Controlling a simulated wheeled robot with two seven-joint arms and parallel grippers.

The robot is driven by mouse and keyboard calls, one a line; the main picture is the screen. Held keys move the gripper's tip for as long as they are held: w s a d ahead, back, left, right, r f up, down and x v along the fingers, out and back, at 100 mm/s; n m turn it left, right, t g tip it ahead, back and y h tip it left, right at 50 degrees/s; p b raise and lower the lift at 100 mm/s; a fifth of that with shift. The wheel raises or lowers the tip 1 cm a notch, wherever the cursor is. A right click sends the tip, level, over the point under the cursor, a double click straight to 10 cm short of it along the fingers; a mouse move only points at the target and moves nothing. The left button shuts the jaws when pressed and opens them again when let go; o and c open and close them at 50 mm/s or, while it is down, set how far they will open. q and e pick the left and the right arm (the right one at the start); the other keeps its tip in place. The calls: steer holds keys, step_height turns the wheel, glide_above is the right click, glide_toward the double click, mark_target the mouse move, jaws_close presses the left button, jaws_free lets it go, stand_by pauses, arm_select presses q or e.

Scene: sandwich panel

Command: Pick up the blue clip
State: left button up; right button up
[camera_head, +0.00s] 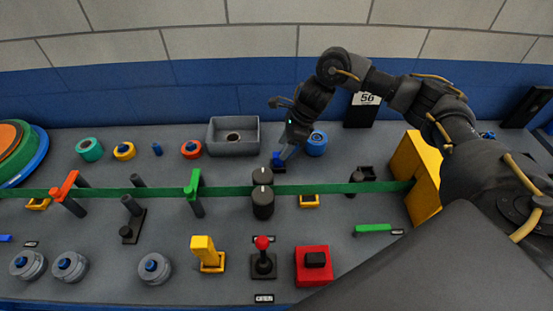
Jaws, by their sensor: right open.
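A small blue piece (277,158), which looks like the blue clip, stands on a small dark base (279,169) just behind the green strap. My right gripper (286,153) reaches down to it from behind and above. Its jaws are open, with the fingertips very close to the blue piece; I cannot tell whether they touch it. The gripper partly covers the view around the piece. My left gripper is not in view.
A green strap (330,188) crosses the panel, passing black knobs (263,205), a green clip (193,182) and an orange-red clip (66,185). A grey bin (234,137) and a blue ring (317,144) flank my gripper. A yellow block (412,165) stands right.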

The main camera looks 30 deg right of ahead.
mark_target(279, 154)
steer(key=shift+s+a+f+p, duration=0.15)
steer(key=shift+s+p, duration=0.2)
steer(key=shift+p, duration=0.05)
steer(key=p+x, duration=0.1)
steer(key=x, duration=0.3)
steer(key=shift+w+a+p, duration=0.1)
steer(key=shift+w+p, duration=0.1)
steer(key=shift+p, duration=0.15)
steer(key=shift+a+f, duration=0.15)
steer(key=shift+f, duration=0.15)
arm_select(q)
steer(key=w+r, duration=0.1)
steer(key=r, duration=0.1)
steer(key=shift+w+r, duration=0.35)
arm_select(e)
steer(key=c, duration=0.7)
jaws_close()
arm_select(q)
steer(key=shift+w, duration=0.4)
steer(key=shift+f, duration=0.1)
arm_select(e)
steer(key=shift+r, duration=0.1)
